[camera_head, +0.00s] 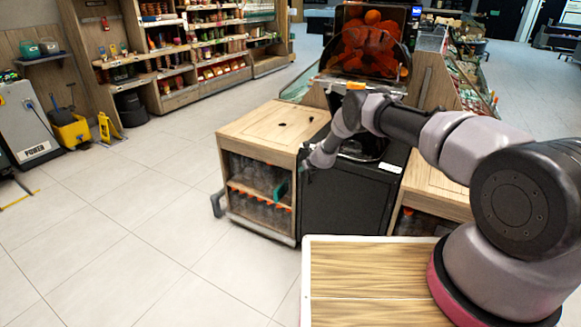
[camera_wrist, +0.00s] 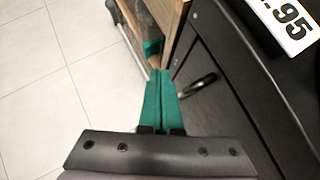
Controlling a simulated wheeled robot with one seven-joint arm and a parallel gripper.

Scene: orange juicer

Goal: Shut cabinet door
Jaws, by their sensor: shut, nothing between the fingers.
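The black cabinet (camera_head: 343,200) stands under the orange juicer, between two wooden units. Its dark door front (camera_wrist: 225,100) fills much of the right half of the wrist view, with a black bar handle (camera_wrist: 198,86) on it. I cannot tell whether the door is fully flush or slightly ajar. My gripper (camera_wrist: 163,73) has green fingers pressed together with nothing between them. They are left of the handle, near the side of the wooden unit, and whether they touch the door is unclear. In the head view my gripper (camera_head: 307,173) is small and dark by the cabinet's upper left.
A wooden unit (camera_head: 262,135) with bottles stands left of the cabinet, with a green piece (camera_wrist: 152,48) at its edge. Another wooden unit (camera_head: 440,185) stands right. A wooden-topped surface (camera_head: 370,270) is close in front. The tiled floor (camera_head: 150,240) at left is clear.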

